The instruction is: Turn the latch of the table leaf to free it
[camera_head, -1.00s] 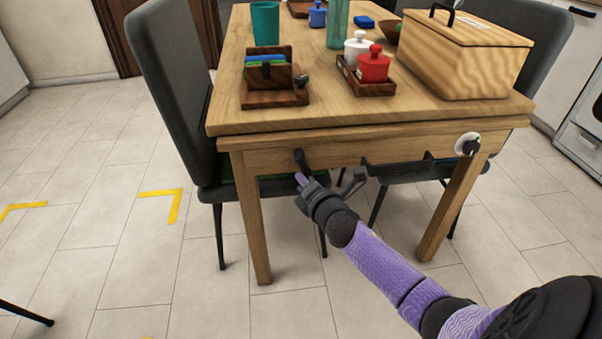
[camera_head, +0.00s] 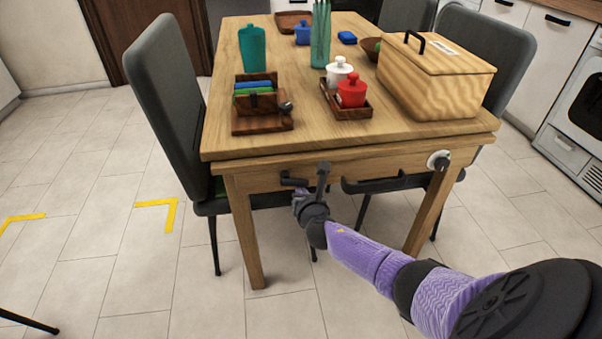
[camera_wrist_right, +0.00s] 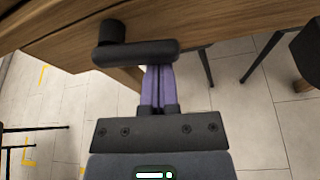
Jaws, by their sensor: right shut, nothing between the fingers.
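The table leaf's latch (camera_head: 293,180) is a short black lever on the front apron of the wooden table (camera_head: 350,138). It lies about level, pointing right from its pivot. In the right wrist view the latch (camera_wrist_right: 145,52) crosses in front of the purple fingertips, with its round pivot at the left end. My right gripper (camera_head: 298,194) is just below the lever, fingers together and empty. In the right wrist view the fingers (camera_wrist_right: 158,85) reach up to the lever's underside; whether they touch cannot be told. My left gripper is out of view.
A black bar handle (camera_head: 385,184) and a white-and-black knob (camera_head: 438,160) sit right of the latch. A wooden box (camera_head: 435,85), caddy (camera_head: 262,122) and jars stand on the table. Chairs (camera_head: 165,80) flank it; floor in front is clear.

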